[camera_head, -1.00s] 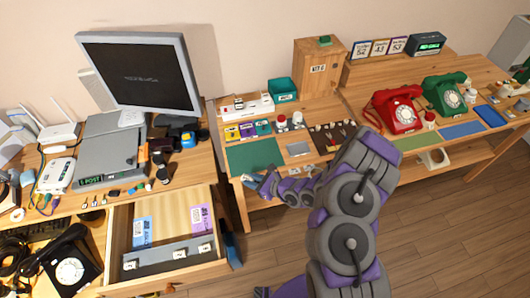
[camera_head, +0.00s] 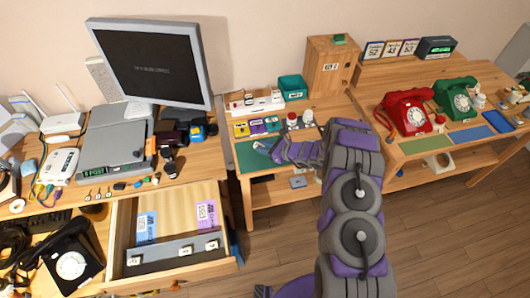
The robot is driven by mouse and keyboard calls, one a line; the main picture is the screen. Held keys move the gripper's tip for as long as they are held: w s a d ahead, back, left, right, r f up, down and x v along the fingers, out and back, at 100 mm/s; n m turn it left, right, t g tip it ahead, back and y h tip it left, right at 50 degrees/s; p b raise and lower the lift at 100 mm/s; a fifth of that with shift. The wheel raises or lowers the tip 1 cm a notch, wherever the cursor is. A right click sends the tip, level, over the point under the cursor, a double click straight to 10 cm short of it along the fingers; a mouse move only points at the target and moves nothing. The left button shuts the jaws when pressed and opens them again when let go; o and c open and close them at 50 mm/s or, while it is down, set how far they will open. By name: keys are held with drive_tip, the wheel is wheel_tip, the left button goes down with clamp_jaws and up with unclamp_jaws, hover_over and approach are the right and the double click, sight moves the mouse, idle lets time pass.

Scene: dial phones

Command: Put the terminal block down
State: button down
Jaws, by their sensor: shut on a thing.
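My gripper (camera_head: 264,147) is low over the green mat (camera_head: 256,161) on the middle table, with the arm reaching in from the lower right. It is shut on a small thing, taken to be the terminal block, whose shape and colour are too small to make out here. I cannot tell whether the held thing touches the mat. My forearm hides the table's right part beside the mat.
A row of coloured cards (camera_head: 257,126) and a white strip (camera_head: 257,104) lie behind the mat. A teal bin (camera_head: 292,88) and wooden box (camera_head: 328,66) stand at the back. Red (camera_head: 405,112) and green (camera_head: 456,98) phones are right. An open drawer (camera_head: 175,270) juts out left.

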drive_tip(key=d+f, duration=0.1)
drive_tip(key=d+f+b, duration=0.1)
drive_tip(key=f, duration=0.1)
drive_tip(key=shift+w+d, duration=0.15)
drive_tip(key=shift+d, duration=0.55)
drive_tip(key=shift+a, duration=0.25)
drive_tip(key=c, duration=1.1)
unclamp_jaws()
drive_tip(key=shift+a+f, duration=0.15)
drive_tip(key=shift+a, duration=0.4)
drive_tip(key=shift+a+f, duration=0.15)
drive_tip(key=shift+a, duration=0.35)
drive_tip(key=shift+c, duration=0.2)
drive_tip(key=shift+o, duration=1.2)
drive_tip(key=shift+d, duration=0.3)
drive_tip(key=shift+d+r, duration=0.15)
drive_tip(key=shift+d, duration=0.55)
drive_tip(key=shift+r, duration=0.1)
